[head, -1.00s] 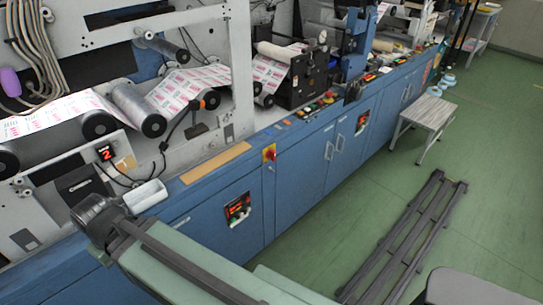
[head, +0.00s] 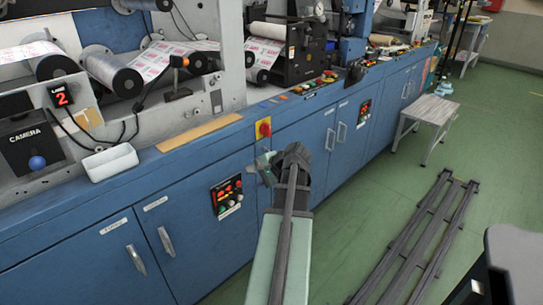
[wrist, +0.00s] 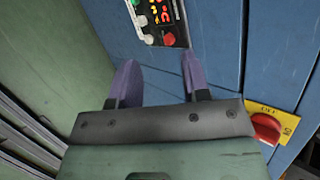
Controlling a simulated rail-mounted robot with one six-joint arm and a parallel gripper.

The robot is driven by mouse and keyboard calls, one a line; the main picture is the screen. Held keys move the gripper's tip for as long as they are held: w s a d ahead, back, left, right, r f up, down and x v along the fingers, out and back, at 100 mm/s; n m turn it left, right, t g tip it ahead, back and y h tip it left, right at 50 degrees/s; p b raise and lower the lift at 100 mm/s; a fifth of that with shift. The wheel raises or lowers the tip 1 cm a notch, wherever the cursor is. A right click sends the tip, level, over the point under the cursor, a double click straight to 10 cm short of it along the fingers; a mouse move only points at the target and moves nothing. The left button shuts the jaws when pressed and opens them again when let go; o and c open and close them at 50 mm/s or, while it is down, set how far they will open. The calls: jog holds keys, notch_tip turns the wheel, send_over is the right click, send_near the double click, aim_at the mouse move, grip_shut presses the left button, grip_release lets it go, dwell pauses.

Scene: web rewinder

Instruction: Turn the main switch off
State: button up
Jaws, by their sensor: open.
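The main switch is a red rotary knob on a yellow plate (head: 263,128), high on the blue cabinet front. In the wrist view the red knob (wrist: 265,129) is at the right edge, on its yellow plate (wrist: 290,118) with small lettering; I cannot tell its set position. My gripper (head: 264,168) is in front of the cabinet, a little below the switch in the head view. In the wrist view my gripper (wrist: 158,75) is open, its two purple fingers apart with nothing between them. The switch lies to the right of the fingers, untouched.
A control panel with lit displays and buttons (head: 227,195) is on the cabinet, left of my gripper; it also shows in the wrist view (wrist: 160,20) beyond the fingers. A white tray (head: 111,162) sits on the ledge. A stool (head: 427,113) and grey rails (head: 425,235) are on the floor.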

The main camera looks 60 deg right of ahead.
jog(key=s+d+m+t+h+b, duration=0.35)
jog(key=s+d+m, duration=0.4)
jog(key=d, duration=0.25)
jog(key=m+t+h+p, duration=0.1)
jog(key=m+t+h, duration=0.25)
jog(key=m, duration=0.65)
send_near(270, 130)
jog(key=shift+m+y, duration=0.25)
jog(key=shift+y, duration=0.05)
jog(key=x, duration=0.9)
jog(key=shift+w+d, duration=0.1)
jog(key=shift+d, duration=0.15)
grip_shut()
